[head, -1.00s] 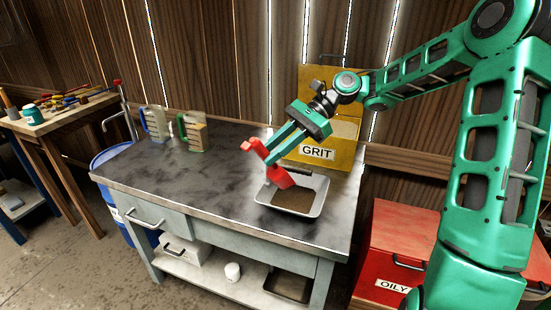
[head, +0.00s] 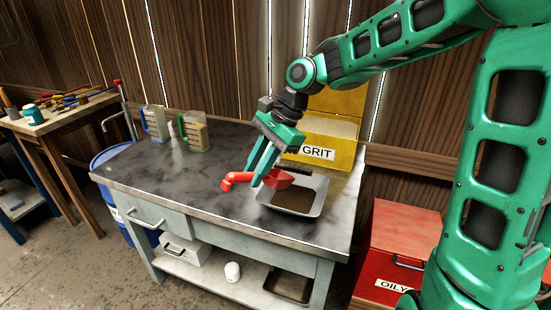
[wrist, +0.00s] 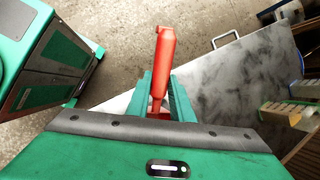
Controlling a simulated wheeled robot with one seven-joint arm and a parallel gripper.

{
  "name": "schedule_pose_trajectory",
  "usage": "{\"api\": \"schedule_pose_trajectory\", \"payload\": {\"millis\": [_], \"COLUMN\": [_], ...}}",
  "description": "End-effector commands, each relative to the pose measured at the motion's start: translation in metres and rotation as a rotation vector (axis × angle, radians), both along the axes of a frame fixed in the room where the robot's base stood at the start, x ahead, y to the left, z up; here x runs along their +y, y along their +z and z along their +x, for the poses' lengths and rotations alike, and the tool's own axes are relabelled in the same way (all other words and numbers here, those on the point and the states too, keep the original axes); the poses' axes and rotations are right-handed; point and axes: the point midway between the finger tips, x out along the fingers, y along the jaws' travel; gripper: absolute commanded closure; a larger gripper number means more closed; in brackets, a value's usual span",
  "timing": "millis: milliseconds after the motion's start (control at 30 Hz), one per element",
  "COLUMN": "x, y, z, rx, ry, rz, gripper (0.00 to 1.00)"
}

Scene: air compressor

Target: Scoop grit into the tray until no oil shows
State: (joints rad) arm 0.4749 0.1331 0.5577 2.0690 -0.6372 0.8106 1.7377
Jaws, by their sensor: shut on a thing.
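My gripper (head: 262,177) is shut on the red scoop (head: 238,181) over the bench, at the left edge of the tray. The scoop lies roughly level, its handle pointing left and its bowl at the tray's back left. In the wrist view, its red handle (wrist: 165,60) sticks out between the fingers. The bowl's contents cannot be made out. The metal tray (head: 318,203) stands on the bench with a dark brown layer (head: 292,201) inside. I cannot tell whether any oil shows there. The yellow bin labelled GRIT (head: 343,152) stands behind the tray, partly hidden by my arm.
The grey workbench (head: 150,175) is clear left of the tray. Two measuring jugs (head: 194,131) stand at its back left. A red box labelled OILY (head: 400,245) is on the floor to the right. A wooden table with tools (head: 60,108) stands far left.

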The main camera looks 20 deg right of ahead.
Motion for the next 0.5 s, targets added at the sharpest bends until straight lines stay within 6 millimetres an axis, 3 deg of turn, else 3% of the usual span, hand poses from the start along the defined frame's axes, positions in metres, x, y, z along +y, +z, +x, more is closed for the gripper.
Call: {"api": "schedule_pose_trajectory", "payload": {"millis": [500], "x": [0.017], "y": [-0.034], "z": [-0.008], "rx": [-0.150], "ry": [0.005], "rz": [-0.306], "gripper": [1.00]}}
